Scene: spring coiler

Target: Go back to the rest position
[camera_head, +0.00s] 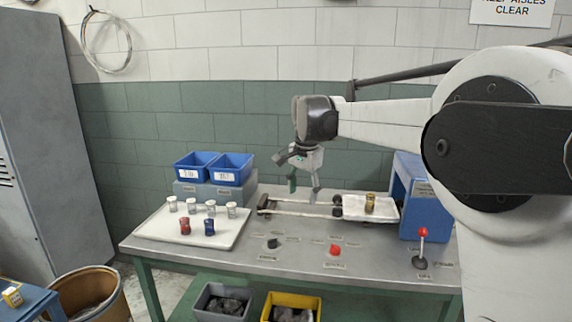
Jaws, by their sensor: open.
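My gripper (304,187) is open and empty. It hangs above the back middle of the metal workbench (300,262), over the rails (297,211). A small brass-coloured part (370,202) stands on the white carriage plate (358,212) at the right end of the rails, apart from my gripper. My arm reaches in from the right side of the view.
A white tray (160,232) holds several pale cylinders, a red spool (185,226) and a blue spool (209,227). Two blue bins (231,169) stand behind it. A blue machine housing (418,200), a red-knobbed lever (421,248) and a red button (335,249) are at right.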

